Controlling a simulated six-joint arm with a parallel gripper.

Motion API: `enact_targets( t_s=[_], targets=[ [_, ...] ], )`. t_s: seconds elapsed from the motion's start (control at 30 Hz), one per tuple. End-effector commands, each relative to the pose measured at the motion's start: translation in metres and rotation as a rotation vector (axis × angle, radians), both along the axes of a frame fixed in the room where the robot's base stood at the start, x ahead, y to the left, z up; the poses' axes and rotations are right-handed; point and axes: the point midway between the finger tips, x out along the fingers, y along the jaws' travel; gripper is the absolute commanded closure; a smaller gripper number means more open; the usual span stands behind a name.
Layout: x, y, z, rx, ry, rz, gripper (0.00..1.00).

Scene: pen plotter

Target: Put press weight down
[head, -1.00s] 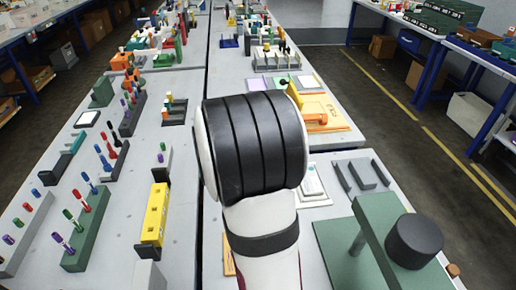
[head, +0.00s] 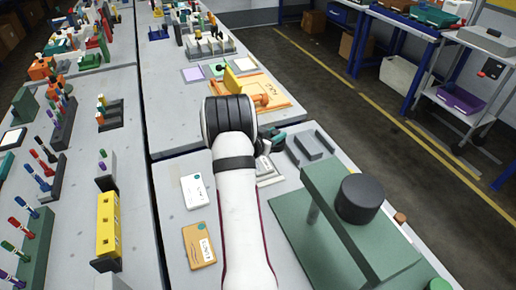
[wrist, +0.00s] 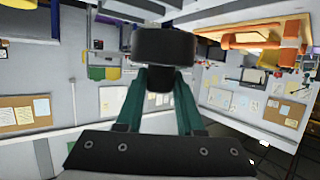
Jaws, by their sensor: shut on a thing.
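The press weight (wrist: 165,46) is a dark, wide block with a narrower dark knob below it in the wrist view. The green fingers of my gripper (wrist: 160,90) are closed on that knob. In the head view my gripper (head: 275,139) shows only partly, as a teal piece beyond my arm at the right. The weight is mostly hidden or too small to make out there. A green press-like stand (head: 330,215) with a black cylinder (head: 360,198) on top stands at the lower right of the head view.
A white card (head: 194,191) and a brown envelope (head: 199,245) lie left of my arm. Dark bars (head: 310,145) lie on the bench right of my gripper. An orange device (head: 255,93) stands behind. A yellow block (head: 108,224) is on the left bench.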

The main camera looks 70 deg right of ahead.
Motion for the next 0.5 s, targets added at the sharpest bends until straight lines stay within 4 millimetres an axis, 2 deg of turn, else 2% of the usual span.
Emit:
enact_targets(
  t_s=[0.1,0.2,0.33,0.5],
  targets=[
    [0.032,-0.005,-0.018,-0.002,0.0,0.004,1.0],
    [0.051,-0.007,-0.029,-0.003,0.0,0.004,1.0],
    [0.062,-0.009,-0.037,-0.003,0.0,0.003,1.0],
    [0.062,-0.009,-0.068,-0.001,0.002,0.002,1.0]
  ],
)
